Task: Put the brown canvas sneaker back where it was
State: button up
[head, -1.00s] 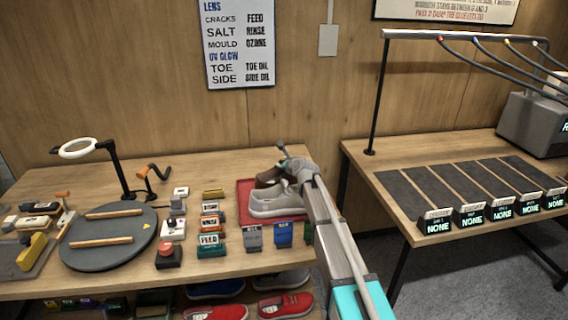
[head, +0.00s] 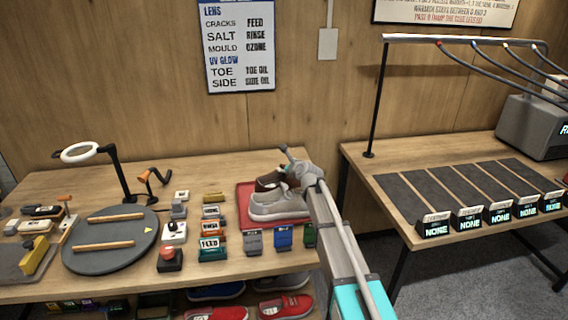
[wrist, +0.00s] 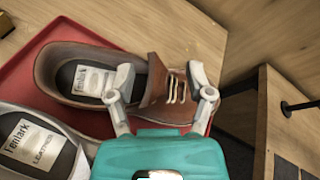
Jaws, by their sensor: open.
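The brown sneaker (head: 266,182) sits at the back of a red tray (head: 243,217), behind a grey sneaker (head: 278,207). In the wrist view the brown sneaker (wrist: 155,88) lies on the red tray (wrist: 22,72), with a pale label inside it. My gripper (wrist: 161,68) is open, its two fingers spread on either side of the sneaker's laced front. Whether the fingers touch it I cannot tell. In the head view my gripper (head: 288,168) is at the sneaker's right end, and my arm hides part of the tray.
The grey sneaker (wrist: 45,150) lies close beside the brown one. Small bottles and blocks stand left of the tray, near a round dark turntable (head: 110,240). Labelled containers (head: 283,237) stand in front. A second table with dark mats (head: 462,195) is at right, across a gap.

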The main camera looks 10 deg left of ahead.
jog(key=p+v, duration=0.2)
jog(key=v, duration=0.7)
jog(key=shift+s+d+p, duration=0.1)
jog(key=shift+d+p, duration=0.05)
jog(key=shift+p, duration=0.25)
jog(key=shift+s, duration=0.1)
